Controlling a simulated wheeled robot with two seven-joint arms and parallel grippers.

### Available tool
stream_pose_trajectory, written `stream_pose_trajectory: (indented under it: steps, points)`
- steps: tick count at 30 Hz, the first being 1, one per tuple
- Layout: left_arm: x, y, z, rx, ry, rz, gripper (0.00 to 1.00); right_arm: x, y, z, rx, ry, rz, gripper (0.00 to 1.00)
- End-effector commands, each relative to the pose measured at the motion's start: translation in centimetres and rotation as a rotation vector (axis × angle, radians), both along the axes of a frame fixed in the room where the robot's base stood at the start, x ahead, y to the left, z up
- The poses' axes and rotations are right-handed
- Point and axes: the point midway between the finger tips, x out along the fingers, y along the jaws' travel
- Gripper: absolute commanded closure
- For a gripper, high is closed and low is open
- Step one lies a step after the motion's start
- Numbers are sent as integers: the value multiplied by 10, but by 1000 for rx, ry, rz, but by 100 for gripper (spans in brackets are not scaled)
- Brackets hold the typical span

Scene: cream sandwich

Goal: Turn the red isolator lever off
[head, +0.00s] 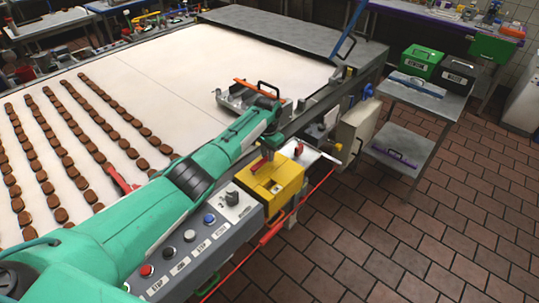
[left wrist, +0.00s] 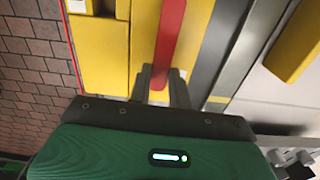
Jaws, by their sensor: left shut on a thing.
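The red isolator lever (left wrist: 169,35) runs down the left wrist view in front of a yellow box, its lower end between my fingers. In the head view, the red lever (head: 258,166) shows only as a small part at the yellow isolator box (head: 284,181), on the near edge of the conveyor. My left gripper (left wrist: 162,74) is shut on the lever. In the head view the left gripper (head: 268,150) is at the box's far left corner, partly hidden by my arm. My right gripper is out of view.
A grey control panel (head: 178,262) with several buttons and a knob adjoins the box. The white conveyor belt (head: 190,65) carries rows of brown biscuits. A metal tray-like fixture (head: 235,98) lies beyond my arm. A grey cart (head: 420,97) stands right; the tiled floor between is clear.

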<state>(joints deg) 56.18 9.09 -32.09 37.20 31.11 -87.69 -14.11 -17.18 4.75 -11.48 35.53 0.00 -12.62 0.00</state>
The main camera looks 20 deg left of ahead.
Motion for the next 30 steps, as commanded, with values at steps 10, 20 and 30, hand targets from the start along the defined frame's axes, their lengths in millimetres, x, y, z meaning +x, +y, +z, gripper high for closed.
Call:
stream_pose_trajectory:
  steps: [10, 20, 30]
  points:
    - [1, 3, 0, 1, 0, 43, 100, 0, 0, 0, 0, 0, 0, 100]
    - [1, 3, 0, 1, 0, 43, 70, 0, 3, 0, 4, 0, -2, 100]
    - [1, 3, 0, 1, 0, 40, 58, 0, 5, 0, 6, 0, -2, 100]
